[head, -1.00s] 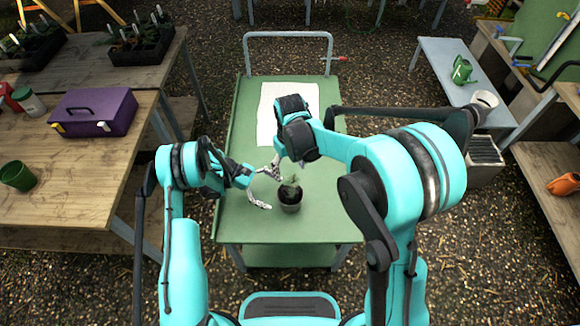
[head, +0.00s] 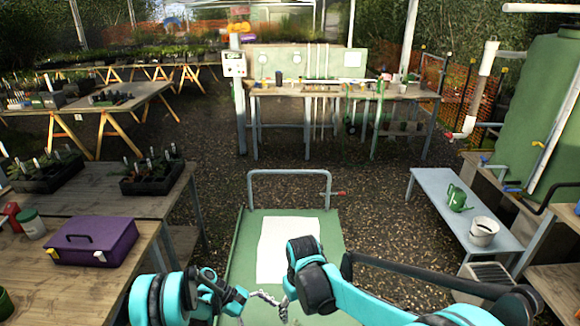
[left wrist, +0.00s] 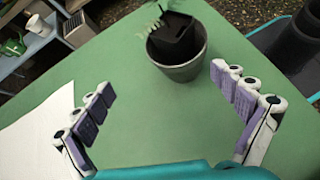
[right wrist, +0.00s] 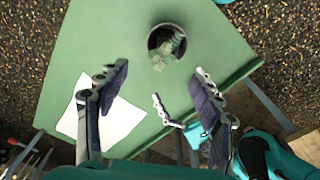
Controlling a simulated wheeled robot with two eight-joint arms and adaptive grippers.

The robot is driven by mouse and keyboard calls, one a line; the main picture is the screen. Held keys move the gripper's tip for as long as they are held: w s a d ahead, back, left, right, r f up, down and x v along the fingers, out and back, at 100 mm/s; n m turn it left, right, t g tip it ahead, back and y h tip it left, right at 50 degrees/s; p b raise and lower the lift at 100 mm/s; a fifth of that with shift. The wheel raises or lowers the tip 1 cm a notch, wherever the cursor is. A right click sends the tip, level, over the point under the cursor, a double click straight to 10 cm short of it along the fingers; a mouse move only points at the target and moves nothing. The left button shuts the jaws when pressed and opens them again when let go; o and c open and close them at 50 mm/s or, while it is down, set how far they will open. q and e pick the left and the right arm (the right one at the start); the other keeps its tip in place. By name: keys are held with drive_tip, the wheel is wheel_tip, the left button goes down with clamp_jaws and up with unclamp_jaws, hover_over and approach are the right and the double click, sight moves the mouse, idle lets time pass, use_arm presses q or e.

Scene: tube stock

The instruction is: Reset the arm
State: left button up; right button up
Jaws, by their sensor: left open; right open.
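The pot shows in the left wrist view (left wrist: 180,68) and in the right wrist view (right wrist: 153,38), but is outside the head view. My left gripper (left wrist: 161,82) is open and empty, with the pot beyond its fingertips. My right gripper (right wrist: 161,70) is open and empty above the cart, with the pot beyond its fingertips. In the head view both grippers are low in the picture, and the right wrist (head: 312,285) partly covers its fingers.
A white sheet (head: 287,250) lies on the green cart (head: 240,250). A wooden table with a purple toolbox (head: 92,240) stands at left. A grey-blue bench (head: 432,192) with a green watering can (head: 457,198) and a white bucket (head: 484,232) stands at right.

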use_arm(q)
drive_tip(key=s+a+r+m+t+y+b, duration=0.1)
drive_tip(key=s+r+m+t+y, duration=0.15)
drive_tip(key=r, duration=0.65)
drive_tip(key=s+a+r+m+t+y, duration=0.2)
drive_tip(key=s+r+m+y, duration=0.1)
drive_tip(key=r, duration=0.7)
drive_tip(key=s+a+r+m+t+y+b, duration=0.1)
drive_tip(key=s+a+r+m+t+y, duration=0.1)
drive_tip(key=s, duration=0.6)
drive_tip(key=s+a+r+m+t+y, duration=0.2)
drive_tip(key=s+a+m, duration=0.3)
drive_tip(key=s, duration=0.3)
drive_tip(key=shift+a+m+t+y+b, duration=0.15)
drive_tip(key=shift+m+t+y+b, duration=0.25)
drive_tip(key=shift+m+t+y, duration=0.2)
use_arm(e)
drive_tip(key=s+d+r+m+t, duration=0.2)
drive_tip(key=s+d+r+t, duration=0.1)
drive_tip(key=s+d, duration=0.4)
drive_tip(key=s+d+r+m+t, duration=0.3)
drive_tip(key=s+d+r, duration=0.1)
drive_tip(key=s+d, duration=0.4)
drive_tip(key=shift+s+d+t, duration=0.2)
drive_tip(key=shift+s+t, duration=0.1)
drive_tip(key=shift+s, duration=0.1)
